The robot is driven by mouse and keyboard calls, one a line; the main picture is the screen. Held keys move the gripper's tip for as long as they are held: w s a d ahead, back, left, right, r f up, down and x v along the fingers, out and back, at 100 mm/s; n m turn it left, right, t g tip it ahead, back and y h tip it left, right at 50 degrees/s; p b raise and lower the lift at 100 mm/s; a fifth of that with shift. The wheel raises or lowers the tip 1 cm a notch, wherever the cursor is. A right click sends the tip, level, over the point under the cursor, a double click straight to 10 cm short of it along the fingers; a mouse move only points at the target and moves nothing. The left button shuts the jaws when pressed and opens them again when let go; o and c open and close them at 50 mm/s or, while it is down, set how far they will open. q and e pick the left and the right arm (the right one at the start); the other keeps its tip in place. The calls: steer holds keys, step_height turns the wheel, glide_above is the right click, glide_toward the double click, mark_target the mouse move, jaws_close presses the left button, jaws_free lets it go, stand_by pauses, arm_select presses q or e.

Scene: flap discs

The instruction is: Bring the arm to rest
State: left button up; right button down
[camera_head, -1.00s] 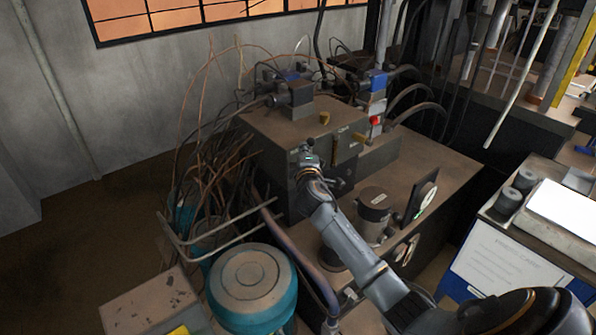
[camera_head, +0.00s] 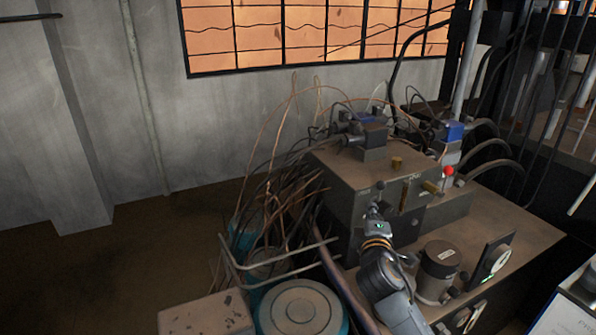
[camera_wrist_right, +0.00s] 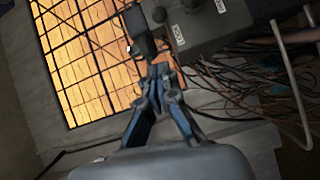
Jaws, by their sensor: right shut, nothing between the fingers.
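My right gripper (camera_head: 374,208) is in front of the dark front face of a box-shaped machine (camera_head: 345,200), a little below a round knob. I cannot tell whether it touches the face. In the right wrist view its fingertips (camera_wrist_right: 160,72) meet, with nothing between them. The machine also shows at the top of the wrist view (camera_wrist_right: 225,30). My right arm (camera_head: 385,285) comes up from the bottom of the head view. My left gripper is not in view. I can make out no flap disc.
Brown cables (camera_head: 280,200) hang left of the machine, behind a bent metal rail (camera_head: 275,257). A teal drum (camera_head: 300,308) and a pale box (camera_head: 207,316) stand at the front. A cylinder (camera_head: 438,268) and a framed dial (camera_head: 492,260) sit right of my arm. The floor at left is clear.

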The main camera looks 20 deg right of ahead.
steer(key=s+a+f+m+g+y, duration=0.2)
steer(key=s+a+f+m+g, duration=0.15)
steer(key=s+f, duration=0.4)
steer(key=s+a+f+m+g+y, duration=0.2)
steer(key=s+a+f, duration=0.3)
steer(key=s+f, duration=0.25)
steer(key=s+a+f+m+g+y, duration=0.25)
steer(key=s+a+f, duration=0.2)
steer(key=s, duration=0.45)
steer(key=s+a+f+m+g+y, duration=0.1)
steer(key=s+a+f+g+y, duration=0.2)
steer(key=s+a, duration=0.45)
steer(key=s+d+f+g+b, duration=0.1)
steer(key=s+f, duration=0.1)
steer(key=f, duration=1.3)
steer(key=s+f+g+b, duration=0.1)
steer(key=s+f, duration=0.1)
steer(key=f, duration=1.3)
steer(key=s+d+f+g+h+b, duration=0.1)
steer(key=s+d+f+b, duration=0.1)
steer(key=s+f, duration=1.3)
steer(key=shift+s+d+f, duration=0.25)
steer(key=shift+s+d, duration=0.15)
steer(key=shift+d, duration=0.25)
